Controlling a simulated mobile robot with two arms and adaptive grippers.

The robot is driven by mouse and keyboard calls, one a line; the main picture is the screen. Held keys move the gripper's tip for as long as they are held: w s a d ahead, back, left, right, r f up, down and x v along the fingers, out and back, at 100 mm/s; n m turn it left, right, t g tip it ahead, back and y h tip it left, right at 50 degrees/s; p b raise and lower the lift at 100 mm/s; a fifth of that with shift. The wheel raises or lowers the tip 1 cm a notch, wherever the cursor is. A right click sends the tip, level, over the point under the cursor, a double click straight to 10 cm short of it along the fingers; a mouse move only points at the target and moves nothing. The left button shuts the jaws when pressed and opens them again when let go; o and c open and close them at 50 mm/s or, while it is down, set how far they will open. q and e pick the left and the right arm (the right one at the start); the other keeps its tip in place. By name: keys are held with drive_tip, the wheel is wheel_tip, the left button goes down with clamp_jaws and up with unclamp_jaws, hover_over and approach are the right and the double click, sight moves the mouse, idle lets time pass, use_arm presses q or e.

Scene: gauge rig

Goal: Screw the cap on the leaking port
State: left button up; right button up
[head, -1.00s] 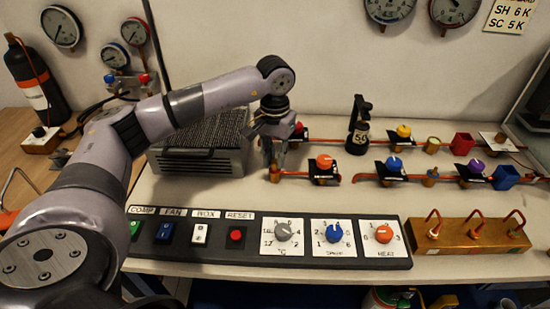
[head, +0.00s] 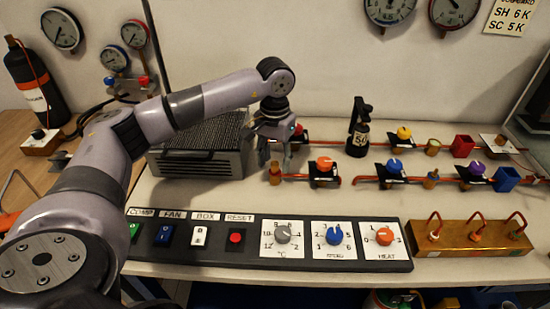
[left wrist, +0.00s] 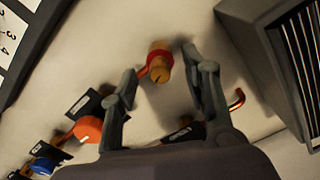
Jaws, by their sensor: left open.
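A brass fitting with a red ring (head: 275,173) stands upright at the left end of the front copper pipe. It also shows in the left wrist view (left wrist: 159,64), with a slot in its top. My left gripper (head: 276,160) is open and empty, pointing down just above and behind this fitting. In the left wrist view its two fingertips (left wrist: 160,68) are spread, one to each side of the fitting. I cannot tell whether they touch it, or which brass part is the cap. My right gripper is not in view.
A grey vented box (head: 200,160) stands close left of the gripper. Orange (head: 324,163), blue (head: 395,165) and yellow (head: 404,133) valve knobs, a red cup (head: 463,146) and a blue cup (head: 507,179) stand to the right. A switch panel (head: 270,258) lies in front.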

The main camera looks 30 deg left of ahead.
use_arm(q)
drive_tip(key=shift+o, duration=0.8)
